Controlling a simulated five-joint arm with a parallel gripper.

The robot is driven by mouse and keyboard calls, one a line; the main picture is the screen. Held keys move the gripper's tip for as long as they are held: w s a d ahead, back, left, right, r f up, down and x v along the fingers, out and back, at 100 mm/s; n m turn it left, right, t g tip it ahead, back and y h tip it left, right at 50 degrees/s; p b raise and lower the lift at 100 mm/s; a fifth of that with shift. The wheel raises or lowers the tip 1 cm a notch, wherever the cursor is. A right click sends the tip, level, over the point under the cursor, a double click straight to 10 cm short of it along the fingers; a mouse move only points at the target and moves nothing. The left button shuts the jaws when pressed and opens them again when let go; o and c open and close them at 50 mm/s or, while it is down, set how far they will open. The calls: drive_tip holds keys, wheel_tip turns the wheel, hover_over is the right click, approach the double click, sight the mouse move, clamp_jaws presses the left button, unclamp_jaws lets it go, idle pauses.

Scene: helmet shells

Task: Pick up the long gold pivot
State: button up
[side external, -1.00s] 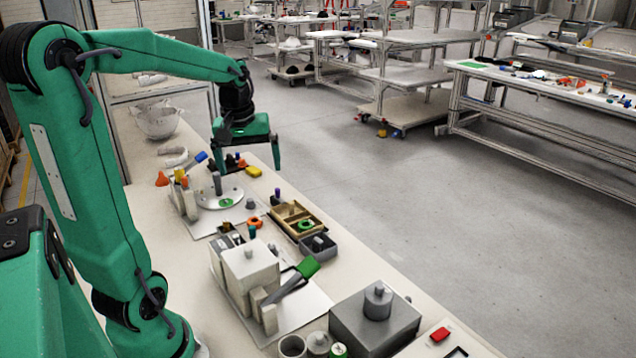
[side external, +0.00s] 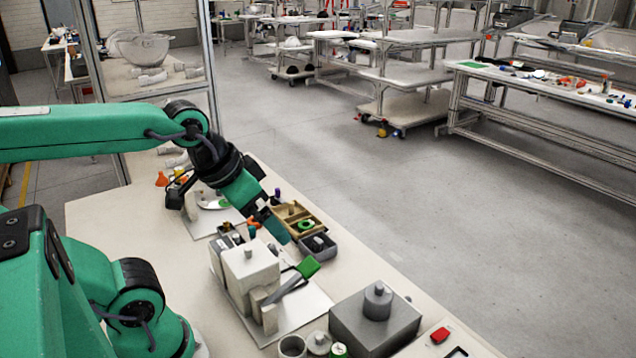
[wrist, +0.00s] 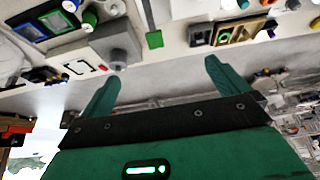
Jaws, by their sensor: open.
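I cannot pick out the long gold pivot for certain. A tan, gold-coloured tray (side external: 311,213) with compartments holds small parts, but they are too small to name surely. The tray also shows at the upper right of the wrist view (wrist: 259,30). My gripper (side external: 271,222) points down and right beside the tray's left end, and its fingers partly hide that area. In the wrist view my gripper (wrist: 160,72) is open, its two green fingers wide apart with nothing between them.
A grey bin (side external: 331,251) stands just in front of the tray. A large grey block (side external: 372,325) stands at the front right. The floor lies beyond the bench's right edge.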

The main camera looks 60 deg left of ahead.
drive_tip(key=c, duration=1.3)
